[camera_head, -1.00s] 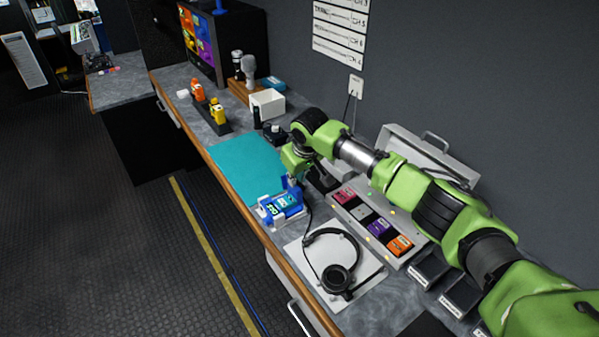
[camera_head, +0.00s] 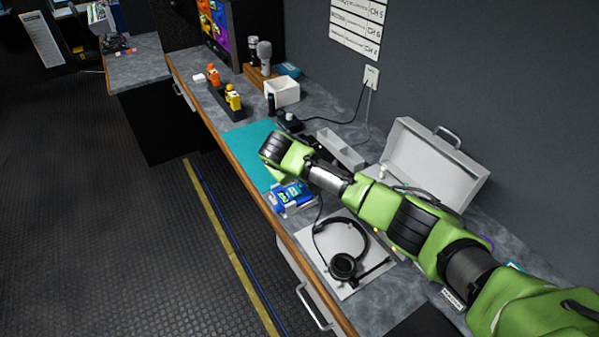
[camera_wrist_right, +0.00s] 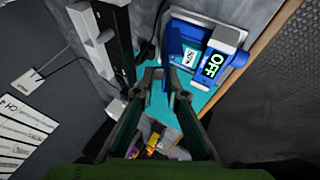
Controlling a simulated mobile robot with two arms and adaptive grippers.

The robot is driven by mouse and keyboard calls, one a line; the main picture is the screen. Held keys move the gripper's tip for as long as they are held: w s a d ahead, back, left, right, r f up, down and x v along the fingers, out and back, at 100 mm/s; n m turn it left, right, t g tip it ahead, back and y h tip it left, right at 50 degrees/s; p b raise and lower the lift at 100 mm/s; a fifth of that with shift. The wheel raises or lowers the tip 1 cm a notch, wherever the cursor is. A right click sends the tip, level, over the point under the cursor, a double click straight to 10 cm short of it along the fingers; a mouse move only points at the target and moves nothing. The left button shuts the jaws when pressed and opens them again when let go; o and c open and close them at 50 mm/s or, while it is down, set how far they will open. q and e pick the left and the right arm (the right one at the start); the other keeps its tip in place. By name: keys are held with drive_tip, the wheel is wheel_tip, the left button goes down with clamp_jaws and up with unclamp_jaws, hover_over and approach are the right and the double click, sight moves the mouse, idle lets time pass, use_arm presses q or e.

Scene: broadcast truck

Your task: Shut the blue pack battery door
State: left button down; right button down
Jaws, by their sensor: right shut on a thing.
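The blue pack (camera_head: 291,196) lies in a pale holder near the front edge of the counter, beside the teal mat (camera_head: 247,143). In the right wrist view the blue pack (camera_wrist_right: 217,42) shows a small screen reading OFF and a white label. My right gripper (camera_wrist_right: 164,72) has its fingertips at the near edge of the pack, shut on what looks like its battery door; the fingers and the tilted view hide most of the door, so its angle cannot be told. In the head view my right wrist hides this gripper. My left gripper is not in view.
A headset (camera_head: 343,261) lies on a white sheet right of the pack. An open grey case (camera_head: 432,165) stands against the wall. Yellow and orange packs stand in a dark rack (camera_head: 222,101). A white box (camera_head: 283,92) is farther back. The floor aisle is clear.

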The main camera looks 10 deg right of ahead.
drive_tip(key=shift+s+f, duration=0.15)
drive_tip(key=shift+f, duration=0.1)
drive_tip(key=c, duration=2.1)
unclamp_jaws()
drive_tip(key=shift+r, duration=0.15)
drive_tip(key=v, duration=1.1)
drive_tip(key=shift+a+r, duration=0.2)
drive_tip(key=shift+r, duration=0.15)
